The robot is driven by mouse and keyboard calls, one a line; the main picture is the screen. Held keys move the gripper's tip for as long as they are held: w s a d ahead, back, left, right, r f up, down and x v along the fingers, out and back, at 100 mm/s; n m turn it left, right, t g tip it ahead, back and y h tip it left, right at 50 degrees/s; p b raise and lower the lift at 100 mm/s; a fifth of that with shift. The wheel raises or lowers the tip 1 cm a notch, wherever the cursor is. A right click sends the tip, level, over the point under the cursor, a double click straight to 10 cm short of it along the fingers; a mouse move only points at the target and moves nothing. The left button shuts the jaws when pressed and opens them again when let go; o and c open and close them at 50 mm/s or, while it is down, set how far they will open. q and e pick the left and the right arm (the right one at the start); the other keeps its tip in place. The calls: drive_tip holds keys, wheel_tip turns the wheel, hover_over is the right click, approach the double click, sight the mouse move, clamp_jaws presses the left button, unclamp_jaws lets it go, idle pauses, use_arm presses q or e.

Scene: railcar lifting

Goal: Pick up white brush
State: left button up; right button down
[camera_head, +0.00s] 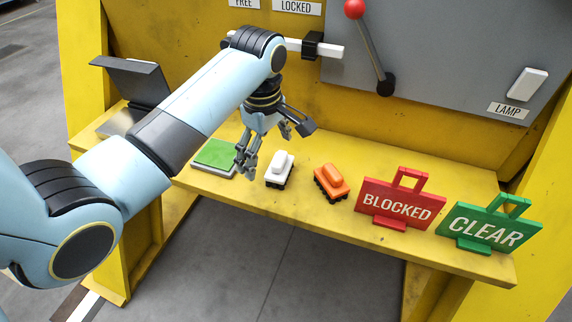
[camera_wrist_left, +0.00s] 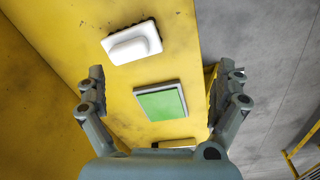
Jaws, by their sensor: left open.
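The white brush (camera_head: 280,168) has a raised white handle and dark bristles. It stands on the yellow shelf (camera_head: 330,215) between the green pad and the orange brush. My left gripper (camera_head: 264,148) is open and empty above the shelf, just up and to the left of the white brush in the head view. In the left wrist view, the white brush (camera_wrist_left: 131,44) lies beyond the fingertips of the open gripper (camera_wrist_left: 161,72), near the top. Nothing is between the fingers. My right gripper is not in view.
An orange brush (camera_head: 331,182) stands right of the white one. A green-topped pad (camera_head: 214,154) lies to its left. Red BLOCKED (camera_head: 398,205) and green CLEAR (camera_head: 487,228) signs stand further right. A grey panel (camera_head: 440,50) with a red-knobbed lever (camera_head: 368,45) rises behind.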

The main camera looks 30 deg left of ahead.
use_arm(q)
drive_tip(key=w+r+n, duration=0.2)
drive_tip(key=w, duration=0.1)
drive_tip(key=w+r+n, duration=0.1)
drive_tip(key=n, duration=0.1)
drive_tip(key=shift+w+g, duration=0.4)
hover_over(279, 158)
drive_tip(key=f, duration=0.4)
drive_tip(key=shift+d+f, duration=0.25)
drive_tip(key=shift+f, duration=0.1)
drive_tip(key=f, duration=0.6)
drive_tip(key=shift+w+a, duration=0.15)
drive_tip(key=shift+a, duration=0.1)
drive_tip(key=shift+r, duration=0.1)
drive_tip(key=c, duration=1.2)
